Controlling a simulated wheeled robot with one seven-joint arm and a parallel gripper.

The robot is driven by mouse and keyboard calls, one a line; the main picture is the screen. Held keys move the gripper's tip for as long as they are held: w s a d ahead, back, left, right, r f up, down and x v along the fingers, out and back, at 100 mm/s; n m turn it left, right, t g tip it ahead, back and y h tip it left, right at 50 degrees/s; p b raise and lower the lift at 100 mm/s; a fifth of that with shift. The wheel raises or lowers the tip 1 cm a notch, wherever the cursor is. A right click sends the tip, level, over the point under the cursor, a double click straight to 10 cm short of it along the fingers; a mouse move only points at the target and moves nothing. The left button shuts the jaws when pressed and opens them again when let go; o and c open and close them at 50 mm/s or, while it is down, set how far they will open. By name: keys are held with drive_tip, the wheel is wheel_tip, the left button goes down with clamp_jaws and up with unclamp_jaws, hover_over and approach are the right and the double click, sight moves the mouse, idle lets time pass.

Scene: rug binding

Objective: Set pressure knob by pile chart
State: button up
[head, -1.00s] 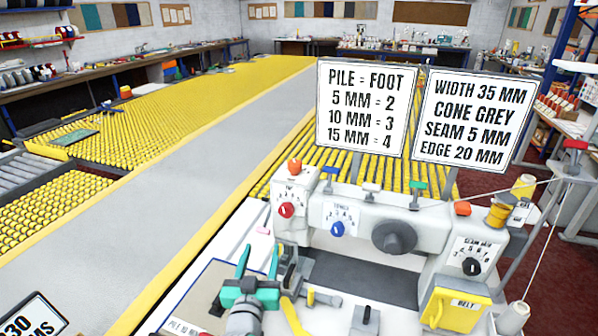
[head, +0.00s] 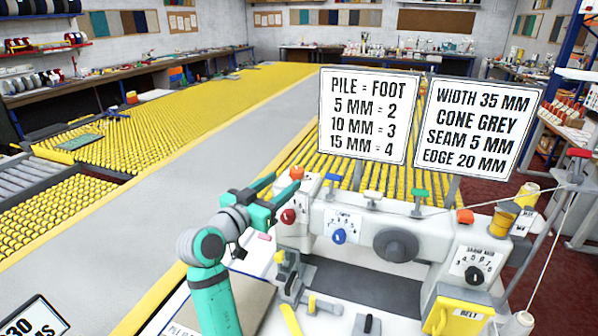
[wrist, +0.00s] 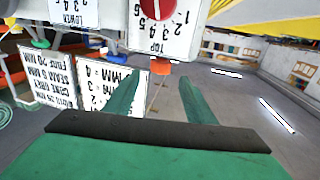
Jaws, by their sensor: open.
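The binding machine (head: 345,215) has a red knob (head: 288,216) on a numbered dial at its left and a blue knob (head: 339,236) on another dial. A third, dark knob (head: 473,273) sits at the right. The chart (head: 363,115) reads PILE = FOOT, 5 MM = 2, 10 MM = 3, 15 MM = 4. My gripper (head: 286,184) is open and empty at the machine's upper left corner, above the red knob. In the wrist view the red knob (wrist: 157,8) lies beyond the fingertips, at the top edge. Its exact setting is unclear.
A second sign (head: 478,125) reads WIDTH 35 MM, CONE GREY, SEAM 5 MM, EDGE 20 MM. An orange cap (head: 297,172) on the machine top is close to my fingers. A black handwheel (head: 396,245) and a yellow BELT box (head: 457,312) stand right. A pile card is cut off below.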

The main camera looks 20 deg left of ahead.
sight(293, 174)
drive_tip(key=x, duration=0.8)
drive_tip(key=shift+w, duration=0.15)
drive_tip(key=shift+c, duration=0.3)
drive_tip(key=c, duration=1)
